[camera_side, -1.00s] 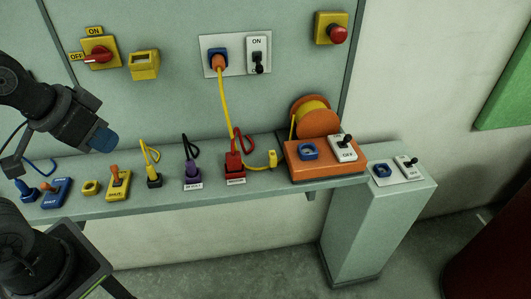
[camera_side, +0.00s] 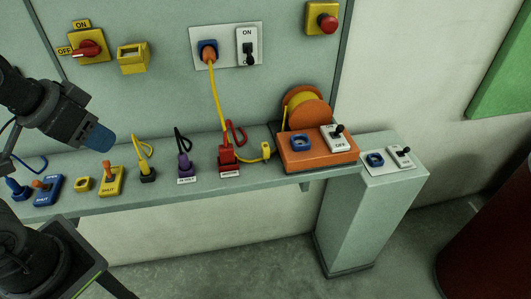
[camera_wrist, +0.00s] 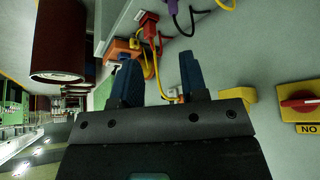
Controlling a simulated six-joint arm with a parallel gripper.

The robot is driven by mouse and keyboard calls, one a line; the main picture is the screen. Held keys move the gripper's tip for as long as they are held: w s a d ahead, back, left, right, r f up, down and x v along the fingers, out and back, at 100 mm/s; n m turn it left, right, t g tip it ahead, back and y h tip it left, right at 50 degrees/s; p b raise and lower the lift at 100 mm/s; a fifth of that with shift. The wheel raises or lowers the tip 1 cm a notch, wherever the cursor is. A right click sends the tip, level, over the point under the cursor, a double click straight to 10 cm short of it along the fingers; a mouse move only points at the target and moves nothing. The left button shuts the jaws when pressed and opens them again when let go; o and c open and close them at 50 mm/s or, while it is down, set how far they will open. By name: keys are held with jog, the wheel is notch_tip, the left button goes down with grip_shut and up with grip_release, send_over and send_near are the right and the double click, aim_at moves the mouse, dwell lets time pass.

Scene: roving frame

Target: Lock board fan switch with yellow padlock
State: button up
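A small item with a yellow loop (camera_side: 142,146) and a dark lower body (camera_side: 147,174) stands on the shelf; it is the nearest match to a yellow padlock, though it is too small to be sure. On the wall board, a red rotary switch (camera_side: 88,47) on a yellow plate points toward OFF. A white toggle switch (camera_side: 248,46) marked ON is further right; which is the fan switch I cannot tell. My gripper (camera_wrist: 160,75) is open and empty, its blue fingertips apart. In the side view my gripper (camera_side: 98,137) hangs above the shelf's left part, left of the yellow loop.
The shelf (camera_side: 215,194) also holds blue and yellow SHUT blocks, a purple item (camera_side: 184,166) and a red item (camera_side: 228,157). A yellow cable (camera_side: 215,95) runs down from the wall socket. An orange reel unit (camera_side: 318,154) and a pedestal (camera_side: 368,220) stand right.

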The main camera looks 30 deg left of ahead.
jog(key=o, duration=0.5)
jog(key=shift+c, duration=0.2)
